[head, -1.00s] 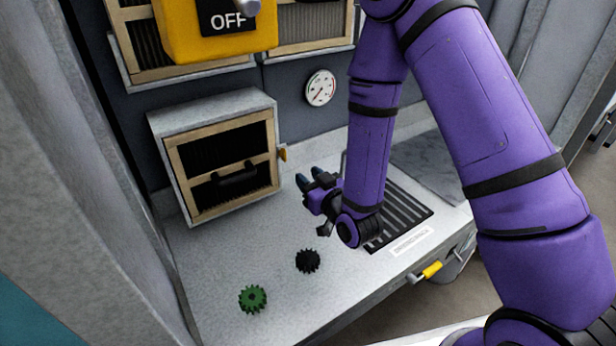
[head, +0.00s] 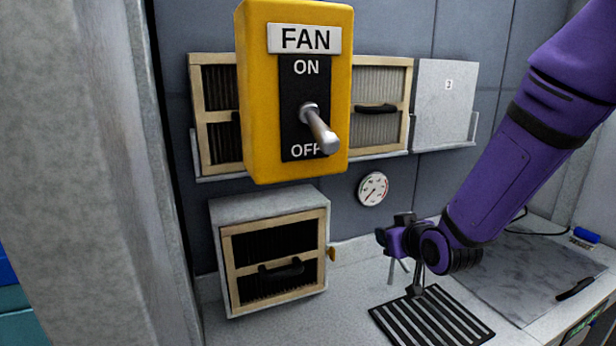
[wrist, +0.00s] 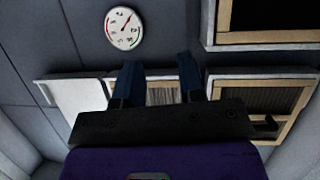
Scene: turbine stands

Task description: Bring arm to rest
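My purple arm comes in from the right in the head view. The wall, a round gauge (wrist: 124,28) and the filter frames lie beyond the fingers.
A yellow fan switch box (head: 295,90) has its lever (head: 319,128) pointing down toward OFF. A wood-framed filter (head: 277,262) sits in the lower box. The slotted grate (head: 430,318) and a grey slab (head: 530,268) lie on the bench.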

